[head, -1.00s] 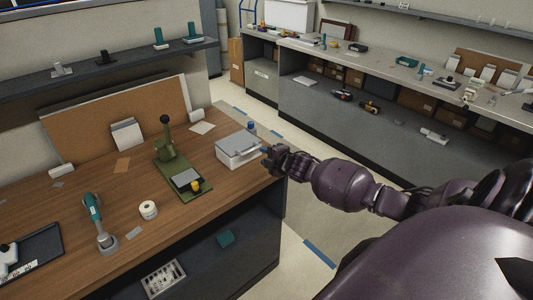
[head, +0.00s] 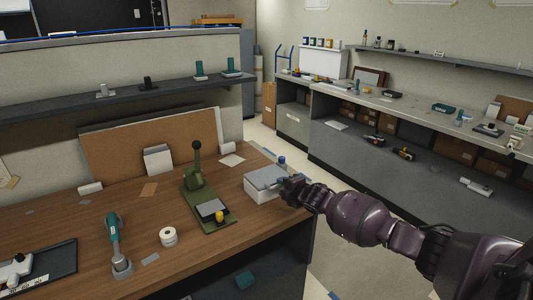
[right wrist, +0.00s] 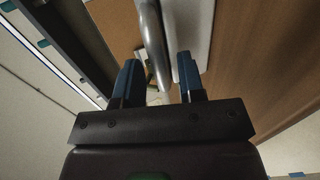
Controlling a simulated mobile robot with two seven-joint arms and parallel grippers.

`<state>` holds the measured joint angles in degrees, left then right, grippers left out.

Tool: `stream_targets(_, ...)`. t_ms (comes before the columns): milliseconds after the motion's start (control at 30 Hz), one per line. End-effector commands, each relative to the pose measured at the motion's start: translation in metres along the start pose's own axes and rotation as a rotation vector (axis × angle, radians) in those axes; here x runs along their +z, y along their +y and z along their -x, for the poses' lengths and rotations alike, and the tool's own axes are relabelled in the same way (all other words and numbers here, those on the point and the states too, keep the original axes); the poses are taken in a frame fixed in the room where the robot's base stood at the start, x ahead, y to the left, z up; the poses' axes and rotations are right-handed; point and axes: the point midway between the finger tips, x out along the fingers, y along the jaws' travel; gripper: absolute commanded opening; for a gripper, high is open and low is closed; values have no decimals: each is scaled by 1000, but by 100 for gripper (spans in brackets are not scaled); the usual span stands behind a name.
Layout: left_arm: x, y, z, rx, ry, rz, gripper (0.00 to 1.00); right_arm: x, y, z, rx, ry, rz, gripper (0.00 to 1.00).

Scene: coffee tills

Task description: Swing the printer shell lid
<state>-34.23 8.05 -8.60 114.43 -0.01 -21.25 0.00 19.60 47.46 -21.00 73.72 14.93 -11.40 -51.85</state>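The printer is a small pale grey box (head: 262,190) near the right end of the wooden workbench in the head view. Its lid (head: 266,177) looks down. My right gripper (head: 284,187) is at the printer's right side, overlapping its edge, so contact is unclear. In the right wrist view the two blue fingertips (right wrist: 158,76) stand apart. A rounded grey bar (right wrist: 153,40) runs between and beyond them, with a pale panel (right wrist: 194,28) with rounded corners beside it. I cannot tell whether the fingers touch the bar. My left gripper is not in view.
A green lever press (head: 205,200) stands left of the printer, and a blue-capped bottle (head: 282,162) stands behind it. A tape roll (head: 168,237) and a teal handheld tool (head: 115,240) are farther left on the bench (head: 75,227). Open floor lies right of the bench.

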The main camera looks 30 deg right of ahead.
Motion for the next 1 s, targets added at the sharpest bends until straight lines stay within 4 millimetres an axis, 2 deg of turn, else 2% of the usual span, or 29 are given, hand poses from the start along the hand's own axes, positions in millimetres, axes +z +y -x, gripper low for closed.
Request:
stream_targets(33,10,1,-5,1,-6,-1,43,0,-4,-7,0,1,0,36)
stream_targets(133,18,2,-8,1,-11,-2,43,0,-4,-14,-2,0,1,35)
stream_targets(367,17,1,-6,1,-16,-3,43,0,1,-11,1,0,0,0)
stream_targets(633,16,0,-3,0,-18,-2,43,0,5,-10,1,0,1,0)
stream_targets(1000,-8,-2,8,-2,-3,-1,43,1,36,-8,3,-1,1,0)
